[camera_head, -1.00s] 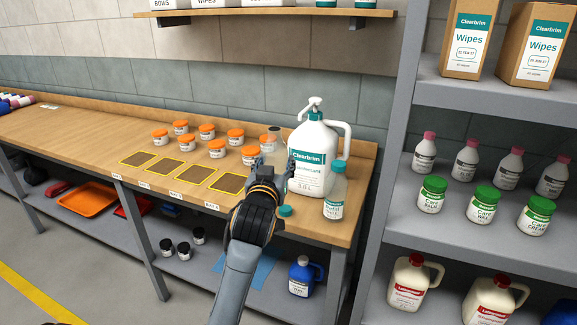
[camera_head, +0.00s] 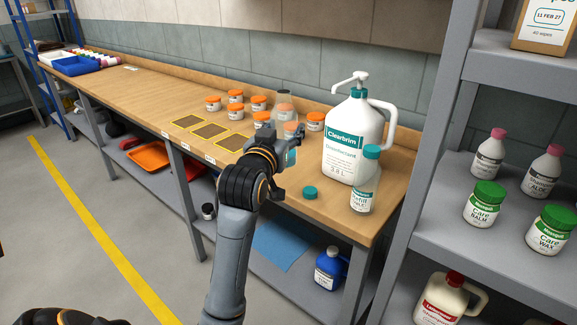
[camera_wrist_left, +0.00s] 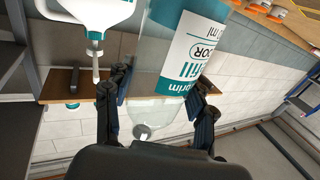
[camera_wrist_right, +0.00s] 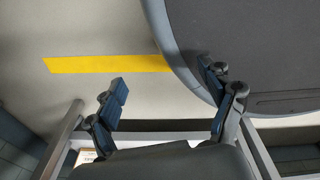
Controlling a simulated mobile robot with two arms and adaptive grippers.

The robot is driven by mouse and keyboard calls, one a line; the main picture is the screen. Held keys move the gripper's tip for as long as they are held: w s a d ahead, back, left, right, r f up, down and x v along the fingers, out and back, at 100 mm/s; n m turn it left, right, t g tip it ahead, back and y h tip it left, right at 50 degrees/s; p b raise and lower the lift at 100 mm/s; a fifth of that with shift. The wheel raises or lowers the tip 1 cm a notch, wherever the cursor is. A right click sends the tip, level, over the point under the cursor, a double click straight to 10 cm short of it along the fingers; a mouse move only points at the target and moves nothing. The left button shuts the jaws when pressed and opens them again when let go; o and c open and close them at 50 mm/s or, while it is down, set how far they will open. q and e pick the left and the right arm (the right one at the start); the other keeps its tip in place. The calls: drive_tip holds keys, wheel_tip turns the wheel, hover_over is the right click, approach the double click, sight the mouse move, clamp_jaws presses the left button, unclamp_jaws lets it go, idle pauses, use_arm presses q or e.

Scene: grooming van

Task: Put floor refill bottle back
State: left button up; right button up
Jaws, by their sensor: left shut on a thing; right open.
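My left gripper (camera_head: 284,142) is shut on a clear refill bottle (camera_head: 285,103), held above the bench near the orange-lidded jars. In the left wrist view the bottle's teal and white label (camera_wrist_left: 197,50) shows part of the words "refill" and "floor", and its clear shoulder and neck (camera_wrist_left: 150,115) point toward the wrist. A teal cap (camera_head: 310,193) lies on the bench. A second refill bottle (camera_head: 364,185) with a teal cap stands at the bench's right end. My right gripper (camera_wrist_right: 165,90) is open and empty above the floor.
A large white Clearbrim disinfectant pump jug (camera_head: 352,140) stands on the wooden bench (camera_head: 150,100). Several orange-lidded jars (camera_head: 236,97) stand behind yellow-edged dark squares (camera_head: 190,122). A grey shelf (camera_head: 510,230) with bottles and jars is at right. The floor at left is clear.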

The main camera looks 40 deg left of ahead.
use_arm(q)
drive_tip(key=w+a+f, duration=0.1)
drive_tip(key=w+f, duration=0.2)
drive_tip(key=w+a+f, duration=0.2)
drive_tip(key=w+f, duration=0.2)
drive_tip(key=w+a+f, duration=0.1)
drive_tip(key=w+f, duration=0.3)
drive_tip(key=shift+w+a+f, duration=0.1)
drive_tip(key=shift+a+f, duration=0.1)
drive_tip(key=shift+f, duration=0.4)
use_arm(e)
drive_tip(key=shift+s+a+f, duration=0.1)
drive_tip(key=shift+s+a, duration=0.1)
drive_tip(key=shift+s, duration=0.45)
drive_tip(key=shift+s+a+f, duration=0.1)
drive_tip(key=shift+s+a, duration=0.05)
drive_tip(key=shift+s, duration=0.45)
use_arm(q)
drive_tip(key=shift+f, duration=0.1)
drive_tip(key=o, duration=1.2)
drive_tip(key=shift+o, duration=0.2)
use_arm(e)
drive_tip(key=shift+a, duration=0.3)
drive_tip(key=shift+w, duration=0.1)
